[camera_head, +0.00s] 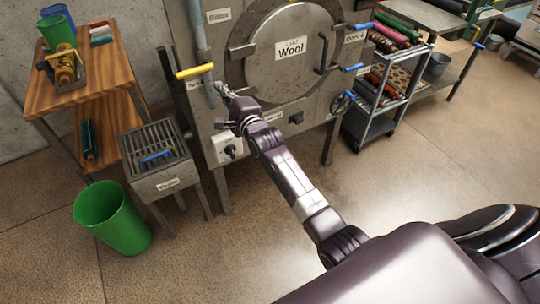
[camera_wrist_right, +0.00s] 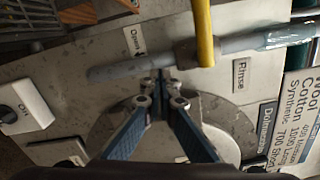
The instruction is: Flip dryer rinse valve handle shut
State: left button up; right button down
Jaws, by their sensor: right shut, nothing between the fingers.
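The yellow valve handle (camera_head: 194,71) lies crosswise over the grey pipe (camera_head: 200,40) on the left of the dryer front (camera_head: 222,48). In the right wrist view the yellow handle (camera_wrist_right: 204,30) also crosses the pipe (camera_wrist_right: 250,42), near a "Rinse" label (camera_wrist_right: 241,74) and an "Open" label (camera_wrist_right: 134,42). My right gripper (camera_head: 221,88) is just below and right of the handle, near the pipe's lower end. In the wrist view the right gripper (camera_wrist_right: 163,84) has its fingertips together and empty, close to the pipe; contact is unclear. The left gripper is out of view.
A round door (camera_head: 290,75) marked "Wool" is right of my gripper. A metal drain box (camera_head: 158,165) and a green bin (camera_head: 112,218) stand at left, beside a wooden table (camera_head: 105,70). A rolled-rug cart (camera_head: 390,112) is at right. Floor in front is open.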

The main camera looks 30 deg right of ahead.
jog(key=s+d+n+b, duration=0.1)
jog(key=s+d+n, duration=0.15)
jog(key=d, duration=0.35)
jog(key=s, duration=0.8)
jog(key=s+f+n+g, duration=0.1)
jog(key=f+n+g, duration=0.1)
jog(key=f, duration=0.9)
jog(key=s+a+f+n+g, duration=0.1)
jog(key=s+f+n+g, duration=0.1)
jog(key=f, duration=0.9)
jog(key=shift+s+n+g+h, duration=0.2)
jog(key=shift+n+g+h, duration=0.15)
jog(key=shift+n, duration=0.3)
